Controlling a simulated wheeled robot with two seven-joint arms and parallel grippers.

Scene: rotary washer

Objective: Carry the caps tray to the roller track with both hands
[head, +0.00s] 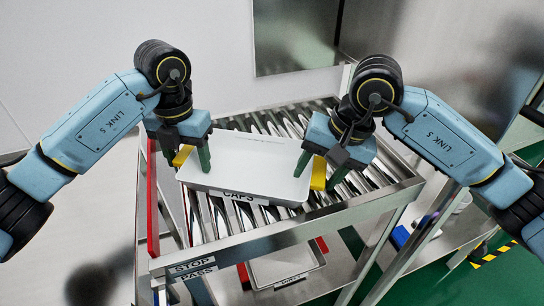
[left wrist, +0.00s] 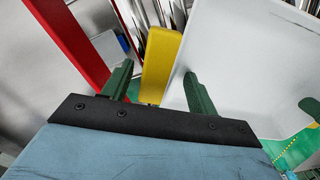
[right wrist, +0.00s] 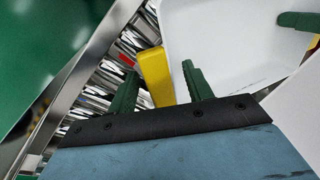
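The white caps tray (head: 245,165), with a CAPS label on its front and a yellow handle at each end, appears to sit level on the roller track (head: 262,215). My left gripper (head: 188,158) is at the left handle; in the left wrist view its green fingers stand apart on either side of the yellow handle (left wrist: 161,60), with a gap showing. My right gripper (head: 321,170) is at the right handle; in the right wrist view its fingers straddle the yellow handle (right wrist: 156,76), also with a gap. One finger of each is inside the tray.
A red rail (head: 152,200) runs along the track's left side. STOP and PASS labels (head: 192,268) are at the front left corner. Another white tray (head: 285,264) sits on the lower level. A blue object (head: 400,236) is at the right. Bare rollers show around the caps tray.

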